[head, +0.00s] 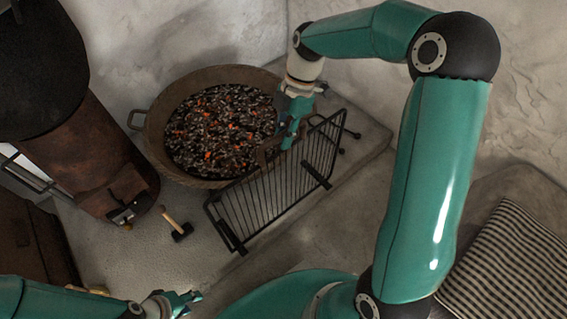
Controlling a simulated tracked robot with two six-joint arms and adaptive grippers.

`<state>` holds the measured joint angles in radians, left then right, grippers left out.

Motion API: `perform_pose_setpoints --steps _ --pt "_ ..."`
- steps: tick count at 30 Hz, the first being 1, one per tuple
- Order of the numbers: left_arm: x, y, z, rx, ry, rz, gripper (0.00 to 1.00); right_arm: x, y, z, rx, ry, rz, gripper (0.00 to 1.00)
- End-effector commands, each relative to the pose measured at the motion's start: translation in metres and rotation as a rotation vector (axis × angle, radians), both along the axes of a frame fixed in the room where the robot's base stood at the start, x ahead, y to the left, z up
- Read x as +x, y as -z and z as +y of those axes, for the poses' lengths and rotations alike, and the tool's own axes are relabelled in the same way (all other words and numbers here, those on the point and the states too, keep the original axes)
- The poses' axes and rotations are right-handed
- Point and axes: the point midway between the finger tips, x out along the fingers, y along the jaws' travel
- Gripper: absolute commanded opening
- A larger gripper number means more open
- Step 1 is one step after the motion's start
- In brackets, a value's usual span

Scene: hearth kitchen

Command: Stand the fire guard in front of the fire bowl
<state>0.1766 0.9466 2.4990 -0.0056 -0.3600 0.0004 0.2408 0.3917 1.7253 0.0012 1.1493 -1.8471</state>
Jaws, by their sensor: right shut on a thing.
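The fire bowl (220,125) is a wide rusty pan with side handles, full of dark coals with orange glowing bits, on the stone hearth. The black barred fire guard (270,200) stands on its feet at the bowl's near right side, slightly tilted. My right gripper (290,137) reaches down from above and is shut on the guard at its top, near the bowl's rim; its fingertips partly cover the grip. My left gripper (185,299) is low at the bottom of the view, away from the guard, with its fingers apart and nothing between them.
A rusty stove (90,150) stands at the left. A striped cloth (515,260) lies at the lower right. The hearth's edge runs diagonally below the guard.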

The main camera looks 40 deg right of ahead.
Motion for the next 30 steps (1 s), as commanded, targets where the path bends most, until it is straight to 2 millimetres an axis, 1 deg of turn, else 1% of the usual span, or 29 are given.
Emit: perform_pose_setpoints --steps 1,3,7,9,17,24,27,30 --pt "0.0 0.006 0.0 0.0 0.0 0.0 0.4 0.0 0.014 0.0 0.002 0.001 0.001 0.0" --pt "0.0 0.009 0.0 0.0 0.0 0.0 0.4 0.0 0.028 0.0 0.002 0.0 0.001 0.0" --pt "0.0 0.013 0.0 0.0 0.0 0.0 0.4 0.001 0.048 0.001 0.001 0.0 -0.001 0.0" --pt "0.0 0.014 0.0 0.0 0.0 0.0 0.4 0.001 0.055 0.001 0.0 -0.001 -0.003 0.0" --pt "0.0 0.017 0.0 0.0 0.0 0.0 0.4 0.001 0.068 0.001 0.001 -0.003 -0.001 0.0" --pt "0.0 0.025 0.0 0.0 0.0 0.0 0.4 0.001 0.098 0.001 0.0 -0.003 -0.001 0.0" --pt "0.0 0.026 0.0 0.0 0.0 0.0 0.4 0.002 0.103 0.001 0.001 -0.003 -0.003 0.0" --pt "0.0 0.025 0.0 0.0 0.0 0.0 0.4 0.002 0.103 0.001 0.0 -0.004 -0.004 0.0"
